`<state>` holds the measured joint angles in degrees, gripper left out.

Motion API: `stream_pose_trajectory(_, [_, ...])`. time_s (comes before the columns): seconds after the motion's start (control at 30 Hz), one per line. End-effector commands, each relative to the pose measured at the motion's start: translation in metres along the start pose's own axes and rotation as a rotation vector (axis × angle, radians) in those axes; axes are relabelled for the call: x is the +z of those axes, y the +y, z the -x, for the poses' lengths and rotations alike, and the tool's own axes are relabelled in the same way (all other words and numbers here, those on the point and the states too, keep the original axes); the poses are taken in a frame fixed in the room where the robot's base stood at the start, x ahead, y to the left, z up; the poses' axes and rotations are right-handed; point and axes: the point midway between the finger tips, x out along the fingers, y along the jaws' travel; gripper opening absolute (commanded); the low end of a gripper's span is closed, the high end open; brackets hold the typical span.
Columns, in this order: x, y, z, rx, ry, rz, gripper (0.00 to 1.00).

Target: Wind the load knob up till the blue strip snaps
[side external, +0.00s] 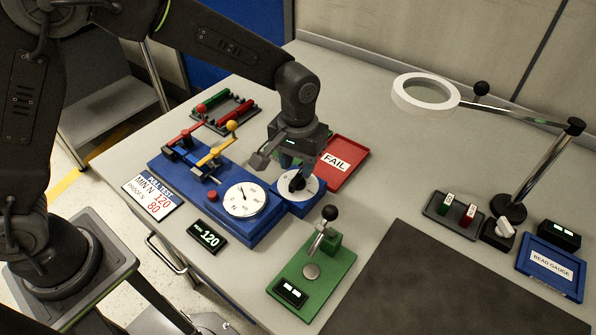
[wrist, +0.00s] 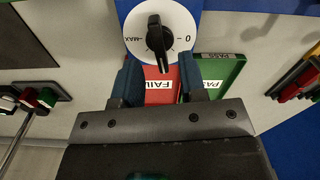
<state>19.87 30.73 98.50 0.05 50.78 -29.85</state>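The black load knob (side external: 293,184) sits on a white dial on the blue pull tester (side external: 240,228). In the wrist view the knob (wrist: 155,41) stands between the MAX and 0 marks, its narrow end toward my gripper. My gripper (wrist: 158,82) is open and empty, its fingers spread below the knob in that picture and not closed on it. In the side view my gripper (side external: 279,163) hangs just behind and above the knob. The tester's clamps have a red lever (side external: 187,134) and a yellow lever (side external: 217,152). I cannot clearly pick out the blue strip from the blue clamp area.
A round gauge (side external: 245,200), a red button (side external: 212,195) and a display reading 120 (side external: 207,236) are near. A red FAIL tray (side external: 345,153) lies behind the knob. A green fixture (side external: 306,282) stands in front. A strip rack (side external: 225,110) is at the back.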

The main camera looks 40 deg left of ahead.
Motion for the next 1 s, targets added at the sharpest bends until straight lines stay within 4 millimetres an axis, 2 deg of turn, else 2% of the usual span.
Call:
stream_pose_trajectory(0.1, [0.000, 0.000, -0.018, -0.001, -0.002, 0.000, 0.38])
stream_pose_trajectory(0.23, [0.000, 0.000, -0.028, 0.000, 0.000, 0.000, 0.38])
stream_pose_trajectory(0.6, [0.000, 0.000, -0.032, 0.000, 0.000, 0.000, 0.37])
stream_pose_trajectory(1.0, [0.000, 0.000, -0.032, 0.000, 0.001, 0.000, 0.00])
